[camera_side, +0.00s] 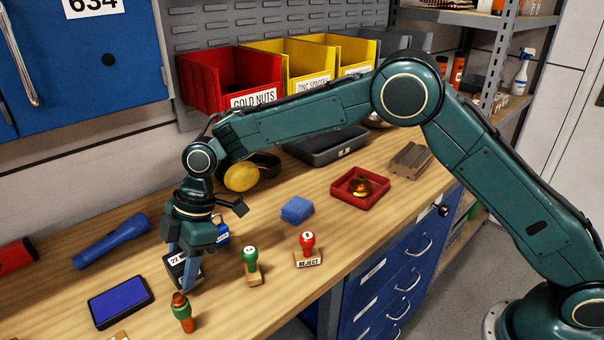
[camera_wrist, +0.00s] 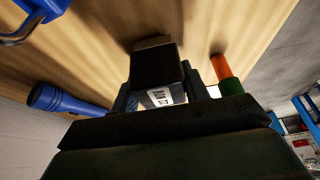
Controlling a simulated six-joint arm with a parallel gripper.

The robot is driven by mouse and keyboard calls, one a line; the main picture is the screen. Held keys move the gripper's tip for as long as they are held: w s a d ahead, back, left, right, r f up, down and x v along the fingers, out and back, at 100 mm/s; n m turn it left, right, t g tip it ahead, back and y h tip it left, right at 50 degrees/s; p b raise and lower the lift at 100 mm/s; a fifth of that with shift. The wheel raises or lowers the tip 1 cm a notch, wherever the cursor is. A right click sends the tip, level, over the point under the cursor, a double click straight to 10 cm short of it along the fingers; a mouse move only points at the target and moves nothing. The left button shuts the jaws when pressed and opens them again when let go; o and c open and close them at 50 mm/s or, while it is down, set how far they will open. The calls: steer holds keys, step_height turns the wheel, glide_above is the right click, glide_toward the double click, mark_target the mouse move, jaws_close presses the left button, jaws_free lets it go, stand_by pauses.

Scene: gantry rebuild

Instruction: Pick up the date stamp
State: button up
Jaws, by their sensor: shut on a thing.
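The date stamp (camera_side: 177,268) is a dark block with a white label reading "22" and more that is hidden. It is at the lower left of the side view, upright or nearly so. My gripper (camera_side: 187,272) points down and is shut on it, with one finger covering part of its right side. In the wrist view the date stamp (camera_wrist: 157,68) sits between the two fingers of my gripper (camera_wrist: 160,90), its white label towards the camera. I cannot tell whether its base touches the bench.
Close by are an orange and green object (camera_side: 183,313), a blue ink pad (camera_side: 121,302), a green-handled stamp (camera_side: 251,264) and a red-handled REJECT stamp (camera_side: 308,250). A blue flashlight (camera_side: 112,241) lies left. A blue block (camera_side: 297,210) and red tray (camera_side: 360,188) lie right.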

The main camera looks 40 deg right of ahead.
mark_target(180, 257)
step_height(180, 257, up, 10)
steer(key=shift+f, duration=0.15)
stand_by(0.4)
stand_by(0.4)
